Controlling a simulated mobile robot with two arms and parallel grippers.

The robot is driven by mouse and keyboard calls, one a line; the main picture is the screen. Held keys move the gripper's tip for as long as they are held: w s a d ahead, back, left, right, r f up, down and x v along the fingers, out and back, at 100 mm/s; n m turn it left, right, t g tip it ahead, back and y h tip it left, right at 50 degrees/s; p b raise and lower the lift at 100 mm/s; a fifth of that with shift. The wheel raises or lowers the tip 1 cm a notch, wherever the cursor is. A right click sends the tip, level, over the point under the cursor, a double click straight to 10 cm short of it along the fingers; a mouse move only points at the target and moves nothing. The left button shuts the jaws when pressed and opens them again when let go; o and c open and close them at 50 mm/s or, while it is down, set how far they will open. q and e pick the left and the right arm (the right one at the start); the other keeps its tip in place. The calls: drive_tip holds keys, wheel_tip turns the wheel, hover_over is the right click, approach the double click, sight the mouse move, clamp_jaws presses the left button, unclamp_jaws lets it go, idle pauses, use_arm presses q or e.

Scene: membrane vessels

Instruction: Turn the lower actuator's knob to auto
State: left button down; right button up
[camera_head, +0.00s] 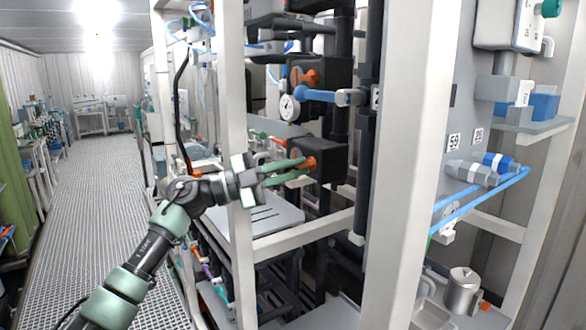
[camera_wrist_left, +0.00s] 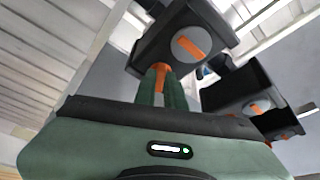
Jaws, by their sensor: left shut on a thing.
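The lower actuator (camera_head: 325,162) is a dark box on the black piping in the head view, with an orange knob (camera_head: 311,163) on its left-facing side. My left gripper (camera_head: 303,168) reaches in from the left, its green fingers shut on this knob. In the left wrist view, the green fingers (camera_wrist_left: 161,88) close around the orange knob (camera_wrist_left: 160,71) below a dark actuator box (camera_wrist_left: 150,48). A grey disc with an orange bar (camera_wrist_left: 192,43) shows on that box. The knob's marked positions are not readable. My right gripper is not in view.
The upper actuator (camera_head: 328,73) has another orange knob (camera_head: 305,77), above a round gauge (camera_head: 289,107) and near a blue-handled valve (camera_head: 315,94). White frame posts (camera_head: 232,110) (camera_head: 408,130) stand close by my left arm and to the right. The grated aisle (camera_head: 95,220) at left is clear.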

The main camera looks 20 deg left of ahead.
use_arm(q)
drive_tip(key=m, duration=0.3)
drive_tip(key=r+m+g+y+p, duration=0.1)
drive_tip(key=m, duration=0.2)
drive_tip(key=shift+a+r+g, duration=0.1)
drive_tip(key=shift+r+g, duration=0.1)
drive_tip(key=shift+g, duration=0.1)
drive_tip(key=shift+m, duration=0.3)
drive_tip(key=shift+y, duration=0.3)
drive_tip(key=c, duration=1.5)
unclamp_jaws()
drive_tip(key=shift+f, duration=0.25)
drive_tip(key=shift+w+d, duration=0.1)
drive_tip(key=shift+d, duration=0.1)
